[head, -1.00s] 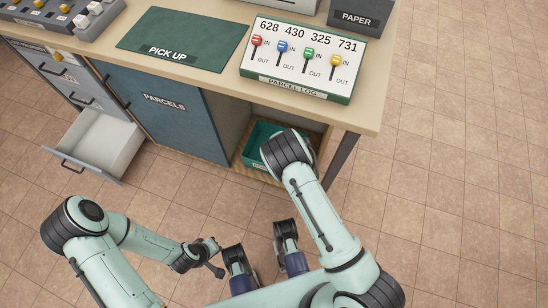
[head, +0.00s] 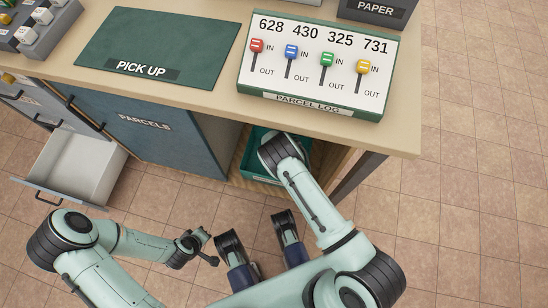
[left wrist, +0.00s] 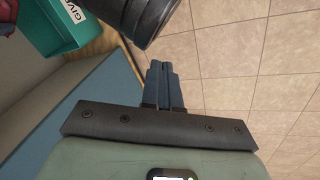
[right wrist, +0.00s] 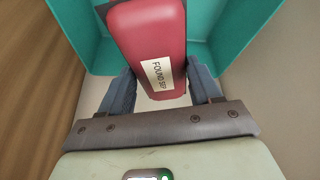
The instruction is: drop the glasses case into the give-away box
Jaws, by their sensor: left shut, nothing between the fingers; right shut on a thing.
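The glasses case (right wrist: 150,40) is a red case with a "FOUND SEP" label. My right gripper (right wrist: 158,88) is shut on it and holds it at the opening of the teal give-away box (right wrist: 206,20). In the head view the box (head: 248,168) stands low under the desk, partly covered by my right arm, which hides the right gripper and case there. The left wrist view shows the box's wall (left wrist: 48,32) with part of its label, and a bit of red at its edge. My left gripper (left wrist: 162,72) is shut and empty, away from the box.
The desk top (head: 225,97) overhangs the box and carries a parcel log board (head: 318,70) and a green pick-up mat (head: 155,48). The blue parcels cabinet (head: 145,135) stands left of the box. A drawer (head: 75,168) is open at left. Floor at right is clear.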

